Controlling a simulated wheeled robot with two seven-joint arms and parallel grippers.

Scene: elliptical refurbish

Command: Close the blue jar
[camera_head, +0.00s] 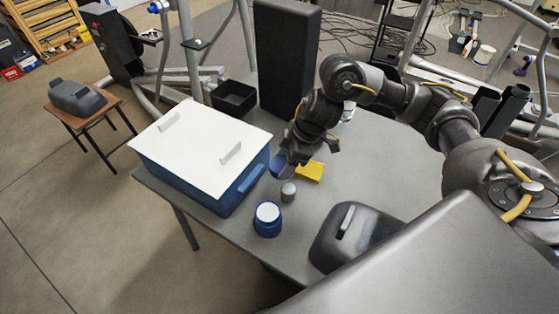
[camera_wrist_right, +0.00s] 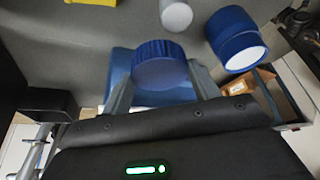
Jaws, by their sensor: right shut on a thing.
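The blue jar (camera_head: 268,228) stands upright on the grey table, right of the large blue box. Its top shows white, and no blue lid covers it. It also shows in the right wrist view (camera_wrist_right: 232,32), upper right. My right gripper (camera_head: 285,163) is shut on a ribbed blue lid (camera_wrist_right: 160,65), which sits between its two fingers. In the head view the lid (camera_head: 277,165) is partly hidden by the gripper. The lid is held apart from the jar, behind it and slightly right. My left gripper is not in view.
A small grey cylinder (camera_head: 288,192) stands between the lid and the jar. A yellow block (camera_head: 310,172) lies beside the right gripper. A blue box with a white lid (camera_head: 200,145) is left. A dark welding mask (camera_head: 350,235) is at front right. The right side of the table is clear.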

